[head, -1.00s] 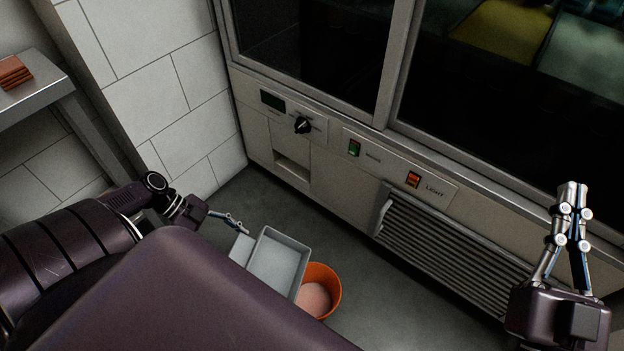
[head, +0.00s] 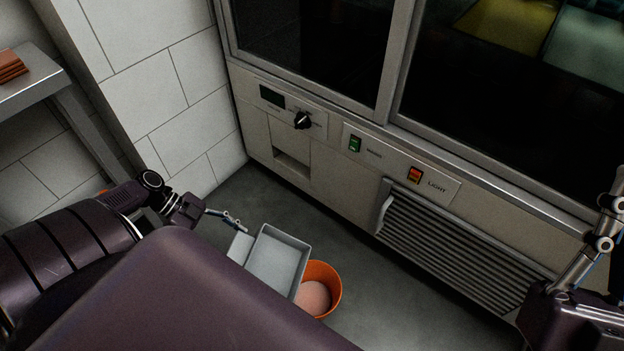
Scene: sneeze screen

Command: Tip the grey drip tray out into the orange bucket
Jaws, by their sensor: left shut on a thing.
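The grey drip tray (head: 277,262) is a shallow rectangular pan with a lighter flap at its left end. My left gripper (head: 236,224) is shut on the tray at that end. No liquid can be made out in the tray. The orange bucket (head: 331,288) stands on the floor just right of the tray, its left side hidden behind it; its inside looks pale pink. I cannot tell how high the tray is above the floor. My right gripper (head: 607,235) is partly cut off by the right edge, away from both, so its opening cannot be judged.
The cabinet with a vent grille (head: 455,245), a black knob (head: 302,120) and green and red switches runs along the back. A steel table (head: 40,78) with brown blocks is at the upper left. Dark floor (head: 385,300) is clear right of the bucket.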

